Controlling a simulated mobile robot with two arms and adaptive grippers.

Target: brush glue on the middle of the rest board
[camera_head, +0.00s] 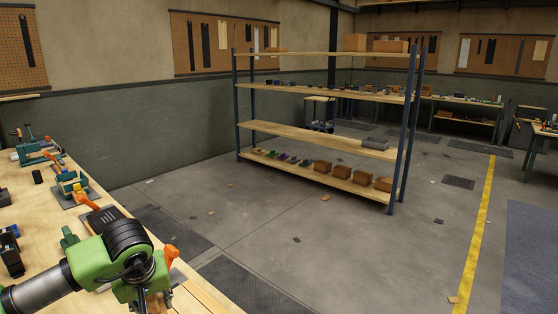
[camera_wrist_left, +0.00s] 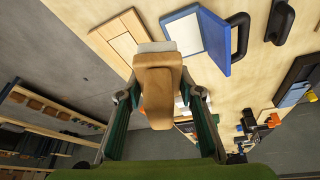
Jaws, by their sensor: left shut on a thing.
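In the left wrist view, my left gripper (camera_wrist_left: 160,96) is shut on a brush (camera_wrist_left: 157,84) with a brown wooden handle. A pale grey tip shows at its far end. Beyond the tip lies a light wooden board (camera_wrist_left: 112,38) with a paler rectangle framed on it; I cannot tell for sure that it is the rest board. Whether the tip touches anything is unclear. In the head view, my left gripper (camera_head: 150,292) is at the workbench's near edge, its fingers mostly hidden. My right gripper is in neither view.
Tools and clamps (camera_head: 35,150) stand along the bench. A shelf rack (camera_head: 320,135) stands across the floor. The floor between is mostly clear.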

